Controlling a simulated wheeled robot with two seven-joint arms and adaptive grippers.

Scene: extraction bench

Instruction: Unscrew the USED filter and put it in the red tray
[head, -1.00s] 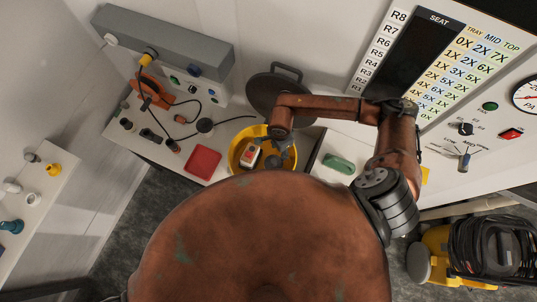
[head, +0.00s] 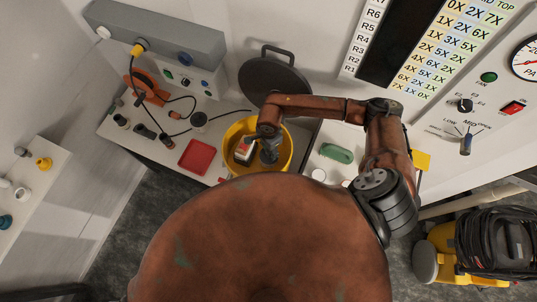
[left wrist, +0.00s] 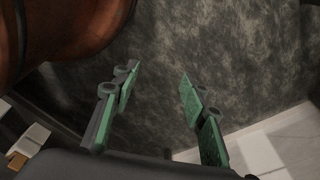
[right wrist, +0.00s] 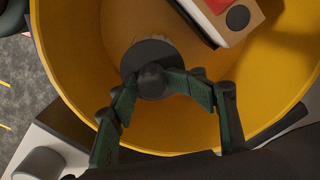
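The red tray (head: 197,157) lies flat on the bench, left of a round yellow tub (head: 286,158). My right gripper (right wrist: 150,82) reaches down inside the tub. Its fingers are closed in on a dark ball-topped piece with a round disc under it (right wrist: 152,52), and both fingertips appear to touch the ball. In the head view my wrist covers most of this piece. No "USED" label is readable, so I cannot tell whether it is the filter. My left gripper (left wrist: 158,75) is open and empty over the dark floor; in the head view it is hidden.
A white, red and tan box (head: 244,149) sits in the tub beside my right gripper. A dark round lid (head: 275,78) stands behind the tub. Cables and small black fittings lie left of the tray. A green oval piece (head: 337,153) lies to the right.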

